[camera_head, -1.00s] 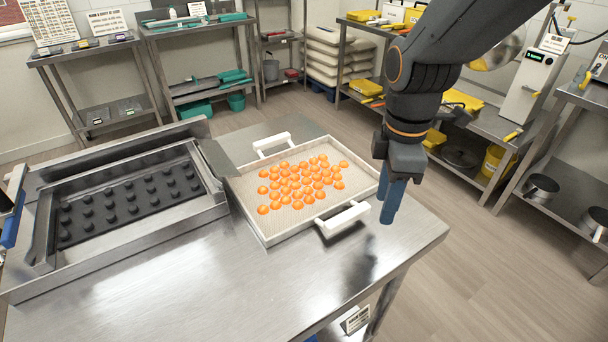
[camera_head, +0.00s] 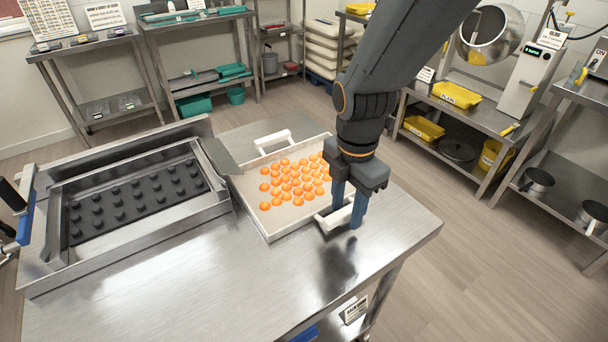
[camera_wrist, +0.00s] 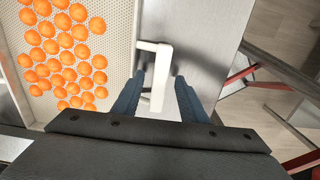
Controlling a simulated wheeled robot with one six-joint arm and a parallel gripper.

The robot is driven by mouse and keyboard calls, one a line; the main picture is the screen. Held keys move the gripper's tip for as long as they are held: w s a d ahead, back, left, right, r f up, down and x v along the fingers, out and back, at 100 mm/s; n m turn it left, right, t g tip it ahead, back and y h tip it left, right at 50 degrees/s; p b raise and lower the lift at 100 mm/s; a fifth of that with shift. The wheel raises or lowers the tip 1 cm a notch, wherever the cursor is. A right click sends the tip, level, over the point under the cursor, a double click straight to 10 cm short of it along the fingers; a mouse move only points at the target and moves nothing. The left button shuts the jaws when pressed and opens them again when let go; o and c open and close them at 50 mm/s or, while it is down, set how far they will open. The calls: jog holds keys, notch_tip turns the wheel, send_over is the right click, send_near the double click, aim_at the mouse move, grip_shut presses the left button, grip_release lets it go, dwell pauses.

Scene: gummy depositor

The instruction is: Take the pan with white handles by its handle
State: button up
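The pan with white handles (camera_head: 262,217) is a shallow light tray of orange gummies on the steel table. Its far white handle (camera_head: 273,140) is clear. Its near white handle (camera_head: 334,219) is partly hidden by my gripper (camera_head: 345,212). In the wrist view, the near handle (camera_wrist: 158,75) reaches between the two blue fingers of my gripper (camera_wrist: 160,92). The fingers are apart, with a gap to the handle on both sides, wider on the right.
A steel frame with a dark dimpled mold (camera_head: 135,195) stands left of the pan. The front of the steel table (camera_head: 200,285) is bare. Shelves with yellow trays (camera_head: 457,94) stand at the right, beyond open floor.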

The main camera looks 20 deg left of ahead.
jog(key=shift+f, duration=0.6)
grip_shut()
jog(key=shift+r, duration=0.2)
